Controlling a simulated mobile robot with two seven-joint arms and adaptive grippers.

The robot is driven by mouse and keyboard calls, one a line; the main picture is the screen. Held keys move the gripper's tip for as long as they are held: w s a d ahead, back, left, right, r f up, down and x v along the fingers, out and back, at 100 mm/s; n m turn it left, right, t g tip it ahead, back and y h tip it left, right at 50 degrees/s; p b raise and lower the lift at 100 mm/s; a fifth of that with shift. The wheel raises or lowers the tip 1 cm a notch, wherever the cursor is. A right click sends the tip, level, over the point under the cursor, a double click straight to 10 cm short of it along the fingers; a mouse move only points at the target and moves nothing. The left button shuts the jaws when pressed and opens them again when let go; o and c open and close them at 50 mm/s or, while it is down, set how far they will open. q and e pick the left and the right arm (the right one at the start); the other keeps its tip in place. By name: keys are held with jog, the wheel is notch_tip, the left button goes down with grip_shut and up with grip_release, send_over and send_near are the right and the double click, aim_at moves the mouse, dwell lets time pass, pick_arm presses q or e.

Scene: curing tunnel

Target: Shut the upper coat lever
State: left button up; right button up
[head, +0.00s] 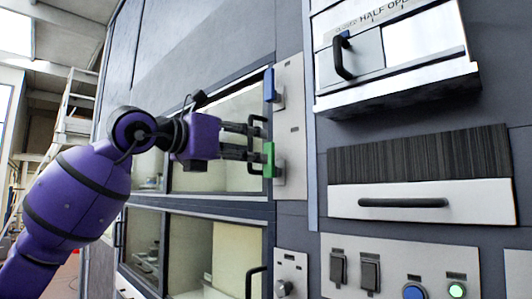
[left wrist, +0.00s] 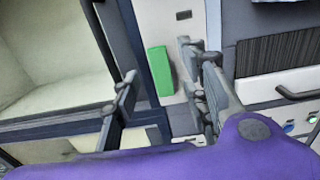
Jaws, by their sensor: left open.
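In the head view a blue lever (head: 270,85) sits high on a pale plate (head: 291,130), and a green lever (head: 268,160) sits lower on it. I cannot tell from any readable label which is the upper coat lever. My left gripper (head: 262,144) is open, its fingers pointing right at the plate near the green lever. In the left wrist view the green lever (left wrist: 160,71) shows between the two fingers of the left gripper (left wrist: 158,62); contact cannot be made out. My right gripper is not in view.
A glazed door with a black handle (head: 254,128) lies just behind the fingers. A lower window has another handle (head: 250,282). To the right are a drawer with a long handle (head: 403,203), a half-open white hatch (head: 395,85) and a panel with switches and buttons (head: 395,275).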

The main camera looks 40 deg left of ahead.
aim_at(267, 153)
pick_arm(q)
jog(key=w, duration=0.4)
jog(key=shift+w+d+f, duration=0.2)
jog(key=shift+w+f, duration=0.05)
jog(key=shift+f, duration=0.1)
jog(key=shift+w, duration=1.1)
jog(key=shift+r, duration=0.1)
jog(key=shift+w, duration=0.1)
jog(key=shift+c, duration=1.2)
jog(key=c, duration=0.5)
grip_shut()
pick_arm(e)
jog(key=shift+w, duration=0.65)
